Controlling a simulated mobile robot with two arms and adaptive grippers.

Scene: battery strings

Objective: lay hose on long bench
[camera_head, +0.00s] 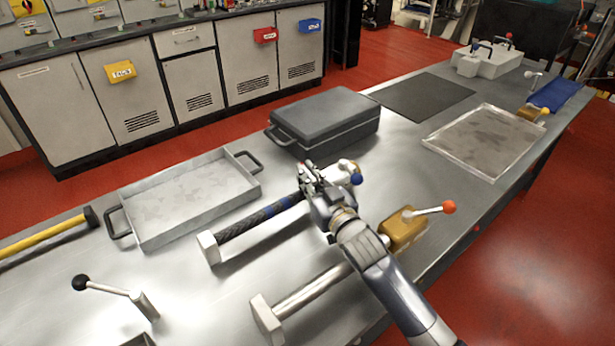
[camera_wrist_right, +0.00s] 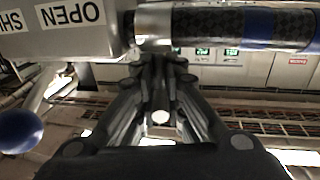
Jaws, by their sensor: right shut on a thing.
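The hose (camera_head: 262,218) is black braided with blue bands. In the head view it runs from a pale end block (camera_head: 209,247) up to my right gripper (camera_head: 312,178). My right gripper is shut at the hose's far end, next to a light valve body with a blue knob (camera_head: 356,179). In the right wrist view the hose (camera_wrist_right: 215,25) has a metal collar beside a grey housing (camera_wrist_right: 60,30) labelled OPEN. The fingertips (camera_wrist_right: 160,75) meet just below the collar; their exact contact is hidden. My left gripper is not in view.
A metal tray (camera_head: 125,200) with handles stands left of the hose. A dark case (camera_head: 325,112) lies behind it. A brass valve (camera_head: 402,232) with a red-knobbed lever and pipe lies in front. A black-knobbed lever (camera_head: 105,287) stands front left. A flat tray (camera_head: 435,146) lies at the right.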

